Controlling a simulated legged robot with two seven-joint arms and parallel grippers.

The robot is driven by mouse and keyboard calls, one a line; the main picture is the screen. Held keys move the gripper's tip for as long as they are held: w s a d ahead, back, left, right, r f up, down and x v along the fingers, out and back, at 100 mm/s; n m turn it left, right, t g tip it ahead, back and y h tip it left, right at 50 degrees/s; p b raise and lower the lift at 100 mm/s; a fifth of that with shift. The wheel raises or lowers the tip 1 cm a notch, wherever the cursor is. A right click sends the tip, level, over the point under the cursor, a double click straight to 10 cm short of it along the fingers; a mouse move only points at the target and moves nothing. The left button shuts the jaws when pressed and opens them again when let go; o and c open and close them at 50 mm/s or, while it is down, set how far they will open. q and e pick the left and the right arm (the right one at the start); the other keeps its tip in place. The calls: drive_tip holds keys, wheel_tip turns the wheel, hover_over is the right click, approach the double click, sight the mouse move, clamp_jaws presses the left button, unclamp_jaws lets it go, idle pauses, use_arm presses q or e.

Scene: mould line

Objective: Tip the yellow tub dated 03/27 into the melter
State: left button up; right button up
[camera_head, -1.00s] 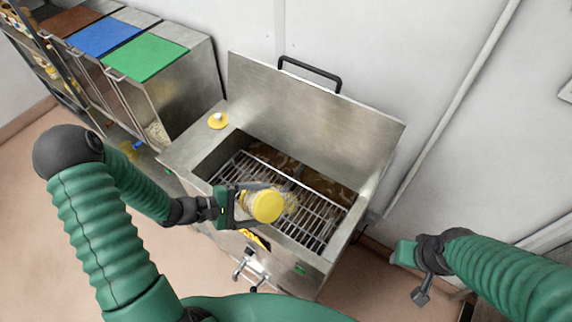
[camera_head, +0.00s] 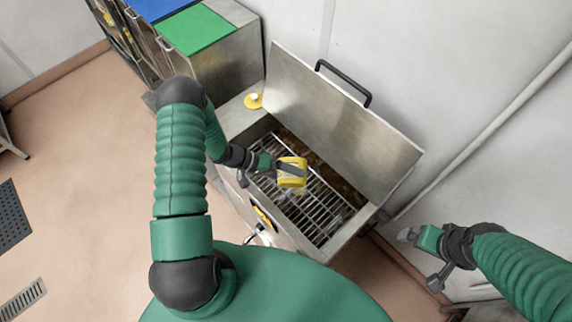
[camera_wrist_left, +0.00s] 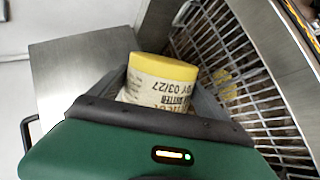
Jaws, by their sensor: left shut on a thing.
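The yellow tub (camera_head: 291,180) is in my left gripper (camera_head: 288,169), above the wire grid of the open melter (camera_head: 346,237). In the left wrist view the tub (camera_wrist_left: 163,68) shows a yellow end and a pale label, upside down in the picture, reading 03/27. The left fingers (camera_wrist_left: 170,100) grip its sides. The tub's inside is hidden. A pale yellowish patch (camera_wrist_left: 229,88) shows on the grid beside the tub. My right gripper (camera_head: 418,237) is off to the right of the melter, with nothing seen in it; its jaw opening is unclear.
The melter's lid (camera_head: 340,125) stands raised at the back, with a black handle. A yellow disc with a white knob (camera_head: 254,100) lies on the melter's left corner. Bins with green (camera_head: 197,32) and blue (camera_head: 160,8) lids stand at the upper left. The left floor is mostly clear.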

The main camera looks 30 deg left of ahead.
use_arm(q)
drive_tip(key=shift+s+d+m+t, duration=0.2)
drive_tip(key=shift+m+t, duration=0.1)
drive_tip(key=shift+t, duration=0.1)
drive_tip(key=m+t+b, duration=0.1)
drive_tip(key=b, duration=0.1)
drive_tip(key=s+m+t+y+b, duration=0.1)
drive_tip(key=b, duration=0.1)
drive_tip(key=shift+d+f, duration=0.25)
drive_tip(key=shift+d, duration=0.15)
drive_tip(key=m+t+b, duration=0.1)
drive_tip(key=b, duration=0.1)
drive_tip(key=f+m+t+b, duration=0.1)
drive_tip(key=b, duration=0.1)
drive_tip(key=shift+a+t+y+b, duration=0.3)
drive_tip(key=shift+y, duration=0.1)
drive_tip(key=m+t+b, duration=0.1)
drive_tip(key=w+r+m+t+b, duration=0.1)
drive_tip(key=r+m+b, duration=0.1)
drive_tip(key=b, duration=0.1)
drive_tip(key=shift+w+a+t, duration=0.15)
drive_tip(key=shift+a+t, duration=0.15)
drive_tip(key=shift+t, duration=0.1)
drive_tip(key=shift+w+r+m+t+b, duration=0.1)
drive_tip(key=shift+r+m+t+b, duration=0.35)
drive_tip(key=shift+r+m, duration=0.2)
drive_tip(key=shift+d+r, duration=0.1)
drive_tip(key=shift+r, duration=0.15)
